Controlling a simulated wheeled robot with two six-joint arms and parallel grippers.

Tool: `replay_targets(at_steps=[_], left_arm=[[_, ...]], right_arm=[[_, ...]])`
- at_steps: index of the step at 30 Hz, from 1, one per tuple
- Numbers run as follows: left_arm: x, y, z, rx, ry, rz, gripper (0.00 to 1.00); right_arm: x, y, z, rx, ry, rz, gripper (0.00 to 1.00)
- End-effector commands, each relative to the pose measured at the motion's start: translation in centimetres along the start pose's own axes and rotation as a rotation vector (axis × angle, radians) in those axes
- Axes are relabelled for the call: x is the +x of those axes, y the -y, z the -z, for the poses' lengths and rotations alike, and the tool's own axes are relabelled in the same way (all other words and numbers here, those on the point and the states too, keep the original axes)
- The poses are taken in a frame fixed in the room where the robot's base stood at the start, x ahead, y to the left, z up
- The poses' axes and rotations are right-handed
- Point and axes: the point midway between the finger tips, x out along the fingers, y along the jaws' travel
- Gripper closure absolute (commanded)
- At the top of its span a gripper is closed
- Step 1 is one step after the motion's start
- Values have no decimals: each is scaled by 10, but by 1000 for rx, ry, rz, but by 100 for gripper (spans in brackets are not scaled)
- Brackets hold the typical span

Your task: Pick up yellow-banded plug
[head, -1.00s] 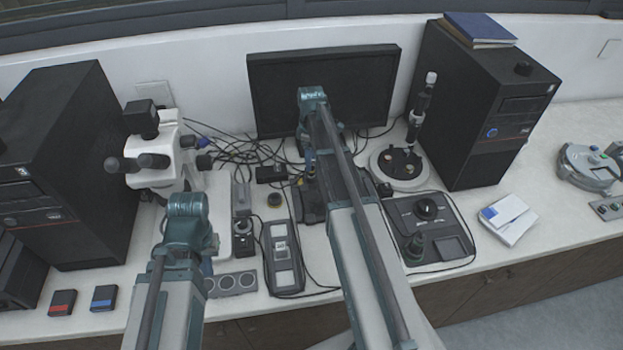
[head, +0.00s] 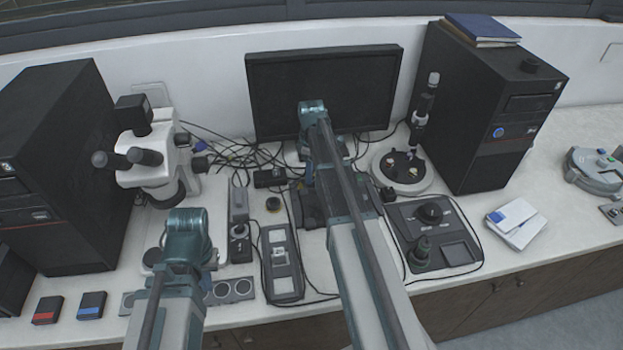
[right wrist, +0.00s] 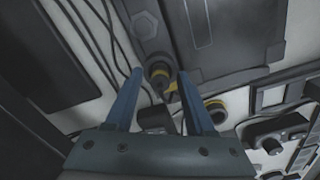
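In the right wrist view, a small dark round plug with a yellow band (right wrist: 160,73) lies between the fingertips of my right gripper (right wrist: 160,80). The two blue fingers are spread, one on each side; I cannot tell whether either touches it. In the head view my right arm largely covers that spot in front of the monitor.
A microscope (head: 152,172) stands at the left. Loose cables run in front of the monitor (head: 322,88). A round stand (head: 403,172) and a control box (head: 433,236) are right of my right arm. A grey holder with round openings (head: 232,289) lies near the front edge.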

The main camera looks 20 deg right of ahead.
Motion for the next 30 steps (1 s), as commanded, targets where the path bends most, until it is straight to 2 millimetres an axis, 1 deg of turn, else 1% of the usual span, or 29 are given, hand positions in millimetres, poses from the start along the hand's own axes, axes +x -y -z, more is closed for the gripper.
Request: replay_targets(at_steps=[1, 5, 6, 8, 9, 23, 30], left_arm=[[0, 0, 0, 0, 0, 0, 100], [0, 0, 0, 0, 0, 0, 100], [0, 0, 0, 0, 0, 0, 100], [0, 0, 0, 0, 0, 0, 100], [0, 0, 0, 0, 0, 0, 100], [-3, 0, 0, 0, 0, 0, 100], [-15, 1, -1, 0, 0, 0, 100]], right_arm=[[0, 0, 0, 0, 0, 0, 56], [0, 0, 0, 0, 0, 0, 80], [0, 0, 0, 0, 0, 0, 87], [0, 0, 0, 0, 0, 0, 98], [0, 0, 0, 0, 0, 0, 100], [-3, 0, 0, 0, 0, 0, 100], [-15, 0, 0, 0, 0, 0, 100]])
